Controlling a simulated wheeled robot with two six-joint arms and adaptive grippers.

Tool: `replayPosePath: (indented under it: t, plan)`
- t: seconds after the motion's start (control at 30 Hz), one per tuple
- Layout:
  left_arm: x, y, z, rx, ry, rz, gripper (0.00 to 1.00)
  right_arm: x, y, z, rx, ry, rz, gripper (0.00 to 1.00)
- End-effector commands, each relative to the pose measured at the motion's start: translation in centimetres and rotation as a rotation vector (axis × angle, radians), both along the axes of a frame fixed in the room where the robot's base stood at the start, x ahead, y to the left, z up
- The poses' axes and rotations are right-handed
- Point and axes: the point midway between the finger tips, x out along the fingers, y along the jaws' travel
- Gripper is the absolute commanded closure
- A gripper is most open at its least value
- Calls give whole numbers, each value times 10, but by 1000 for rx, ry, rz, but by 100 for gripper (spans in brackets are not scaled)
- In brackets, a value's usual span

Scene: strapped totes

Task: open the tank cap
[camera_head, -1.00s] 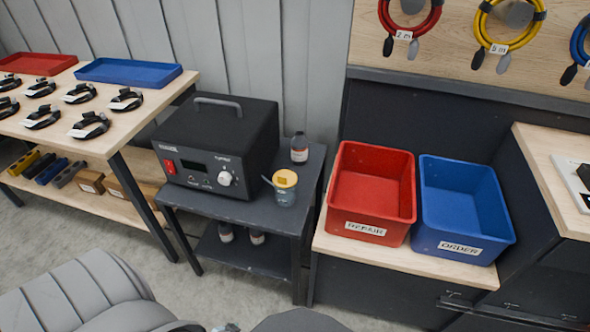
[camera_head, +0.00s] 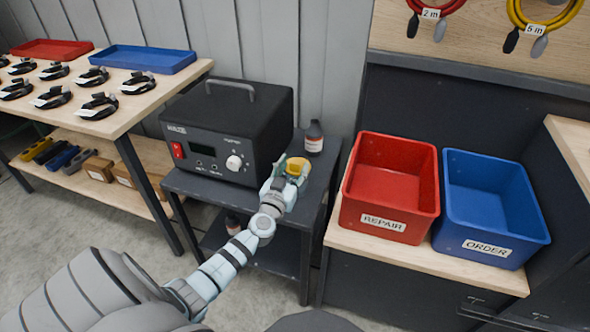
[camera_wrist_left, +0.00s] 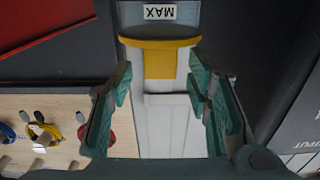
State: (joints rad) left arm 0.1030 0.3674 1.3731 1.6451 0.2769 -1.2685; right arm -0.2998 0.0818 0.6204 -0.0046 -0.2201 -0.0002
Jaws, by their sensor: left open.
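The tank's yellow cap (camera_head: 297,168) is on the small dark table, partly hidden by my left gripper (camera_head: 282,174). In the left wrist view the cap (camera_wrist_left: 160,43) shows edge-on as a flat yellow disc with a yellow tab. It sits on the pale tank (camera_wrist_left: 185,16), whose MAX label is upside down in this view. My left gripper (camera_wrist_left: 160,85) is open, with its teal fingers on either side of the cap's tab. The fingertips appear apart from the cap; contact cannot be told. My right gripper is not in view.
A black power unit (camera_head: 215,118) with a handle stands left of the tank. A dark bottle (camera_head: 314,140) stands just behind it. A red REPAIR bin (camera_head: 390,222) and a blue ORDER bin (camera_head: 478,246) stand on the bench to the right.

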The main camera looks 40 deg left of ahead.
Motion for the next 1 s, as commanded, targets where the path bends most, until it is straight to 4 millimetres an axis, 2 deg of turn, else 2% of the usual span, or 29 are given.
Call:
replayPosePath:
  t: [0.13,0.43,0.7,1.0]
  plan:
    - [13,5,-1,0,0,1,55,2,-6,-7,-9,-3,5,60]
    - [16,6,1,-1,0,0,55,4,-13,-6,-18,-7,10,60]
    - [16,6,0,-1,0,0,98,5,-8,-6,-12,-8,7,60]
    - [16,6,1,-2,3,1,100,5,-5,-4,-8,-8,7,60]
